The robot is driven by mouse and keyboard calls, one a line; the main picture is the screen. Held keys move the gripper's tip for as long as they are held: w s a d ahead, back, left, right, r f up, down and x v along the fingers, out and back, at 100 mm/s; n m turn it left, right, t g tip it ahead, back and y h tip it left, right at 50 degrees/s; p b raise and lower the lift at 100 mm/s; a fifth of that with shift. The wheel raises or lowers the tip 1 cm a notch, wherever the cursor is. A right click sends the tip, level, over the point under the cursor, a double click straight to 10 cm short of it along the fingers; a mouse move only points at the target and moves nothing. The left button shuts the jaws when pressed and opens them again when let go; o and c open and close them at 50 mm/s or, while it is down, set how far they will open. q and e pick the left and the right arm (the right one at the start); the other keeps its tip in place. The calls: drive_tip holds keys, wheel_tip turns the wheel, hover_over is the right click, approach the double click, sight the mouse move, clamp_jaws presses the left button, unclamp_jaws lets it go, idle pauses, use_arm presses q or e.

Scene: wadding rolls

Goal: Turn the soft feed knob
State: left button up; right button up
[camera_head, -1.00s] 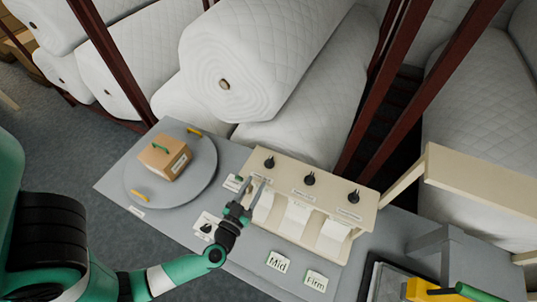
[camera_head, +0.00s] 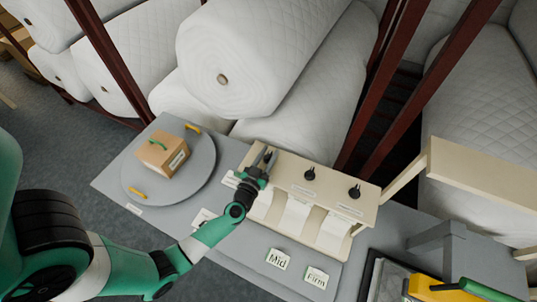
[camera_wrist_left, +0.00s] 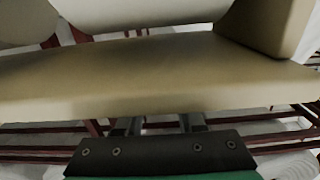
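A cream dispenser box (camera_head: 328,190) carries three black knobs in a row: a left knob (camera_head: 268,156), a middle knob (camera_head: 310,174) and a right knob (camera_head: 354,191). Their labels are too small to read, so I cannot tell which is the soft feed knob. My left gripper (camera_head: 266,158) is at the left knob, its two fingers apart on either side of it. Contact is not clear. In the left wrist view the fingers (camera_wrist_left: 160,123) show apart below a cream panel (camera_wrist_left: 150,75), with their tips hidden. My right gripper is not in view.
White sheets hang from the box front, with Mid (camera_head: 278,259) and Firm (camera_head: 316,278) cards before it. A round grey turntable (camera_head: 200,185) holds a cardboard box (camera_head: 162,156). Wadding rolls (camera_head: 235,60) and red posts stand behind. A yellow, green-handled tool (camera_head: 430,290) lies front right.

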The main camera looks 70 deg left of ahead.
use_arm(q)
clamp_jaws()
drive_tip(key=shift+m+t+h+b, duration=0.5)
drive_tip(key=shift+t+h+b, duration=0.2)
drive_tip(key=m+t+h+b, duration=0.1)
drive_tip(key=h+b, duration=0.1)
drive_tip(key=b, duration=0.2)
drive_tip(key=m+t+h+b, duration=0.1)
drive_tip(key=m+h+b, duration=0.1)
drive_tip(key=b, duration=0.1)
drive_tip(key=m+h+b, duration=0.1)
drive_tip(key=h+b, duration=0.1)
drive_tip(key=b, duration=0.2)
drive_tip(key=shift+a+f+m+t+h+b, duration=0.1)
drive_tip(key=shift+f+m+t+h+b, duration=0.2)
drive_tip(key=shift+m+t, duration=0.1)
drive_tip(key=shift+r+m+h, duration=0.25)
drive_tip(key=shift+m+h, duration=0.55)
drive_tip(key=shift+h, duration=0.4)
drive_tip(key=shift+o, duration=1.1)
unclamp_jaws()
drive_tip(key=shift+d+r, duration=0.1)
drive_tip(key=shift+d, duration=0.1)
